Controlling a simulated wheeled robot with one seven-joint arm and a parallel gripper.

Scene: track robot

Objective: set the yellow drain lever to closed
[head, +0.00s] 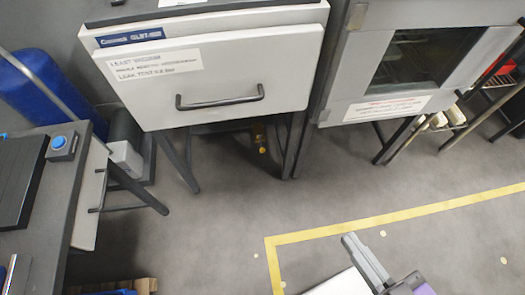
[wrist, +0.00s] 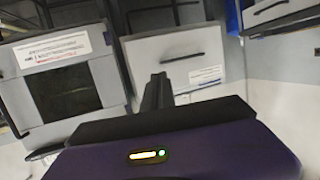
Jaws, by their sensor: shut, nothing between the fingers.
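A small yellow-orange part (head: 262,150) shows in the shadow under the white-fronted cabinet (head: 280,92) in the head view. It may be the drain lever, but it is too small and dark to tell its setting. My gripper (head: 350,240) is at the bottom right of the head view, over the floor and well apart from that part. In the wrist view my gripper (wrist: 158,78) points toward the cabinet fronts, its dark fingers together and empty. No yellow lever can be made out in the wrist view.
A windowed machine (head: 415,65) stands right of the cabinet. A dark bench (head: 60,200) with a blue button (head: 58,142) is at the left. Angled legs flank the space under the cabinet. The floor inside the yellow line (head: 400,220) is mostly open.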

